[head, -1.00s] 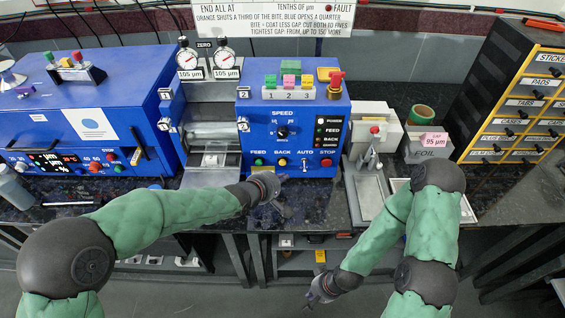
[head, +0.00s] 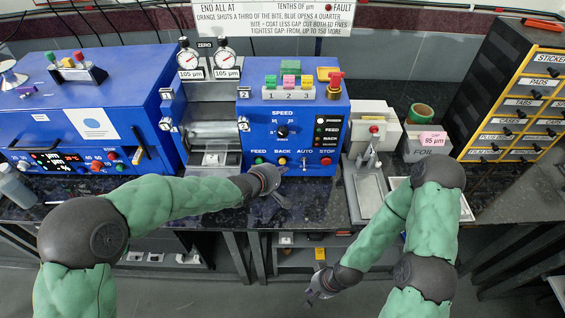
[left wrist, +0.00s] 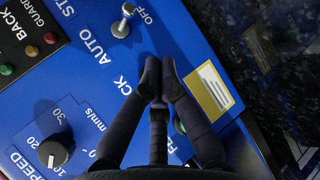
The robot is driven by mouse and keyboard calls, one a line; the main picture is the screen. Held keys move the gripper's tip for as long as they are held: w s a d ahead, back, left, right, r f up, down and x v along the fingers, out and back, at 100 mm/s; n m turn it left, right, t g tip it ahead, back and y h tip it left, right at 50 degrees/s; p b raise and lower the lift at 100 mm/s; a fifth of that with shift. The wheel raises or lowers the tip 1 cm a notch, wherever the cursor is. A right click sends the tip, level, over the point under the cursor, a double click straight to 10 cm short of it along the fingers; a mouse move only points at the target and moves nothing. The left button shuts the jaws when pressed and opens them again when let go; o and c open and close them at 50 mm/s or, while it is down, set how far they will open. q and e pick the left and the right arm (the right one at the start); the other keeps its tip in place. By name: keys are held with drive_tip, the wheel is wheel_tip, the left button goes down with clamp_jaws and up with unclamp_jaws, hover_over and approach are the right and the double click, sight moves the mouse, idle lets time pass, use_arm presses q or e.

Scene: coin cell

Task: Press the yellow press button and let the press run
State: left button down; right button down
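The blue press (head: 290,110) stands at the back middle of the bench. Its lower front panel carries a yellow button (head: 282,160) at the BACK label, between a green FEED button (head: 258,160) and the AUTO switch (head: 304,163). My left gripper (head: 283,172) is just in front of and below the yellow button in the head view; contact cannot be told. In the left wrist view its fingertips (left wrist: 160,62) are together with nothing between them, and they hide part of the BACK label. The yellow button is hidden there. My right gripper (head: 314,295) hangs low in front of the bench, far from the press.
A red STOP button (head: 325,161) sits right of the switch. The speed knob (left wrist: 54,152) shows in the left wrist view. A blue machine (head: 85,105) stands left. A small grey device (head: 375,130), a foil box (head: 428,146) and a drawer cabinet (head: 520,110) stand right.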

use_arm(q)
drive_tip(key=shift+w, duration=0.1)
idle(0.8)
drive_tip(key=shift+w+p, duration=0.35)
drive_tip(key=shift+p, duration=0.05)
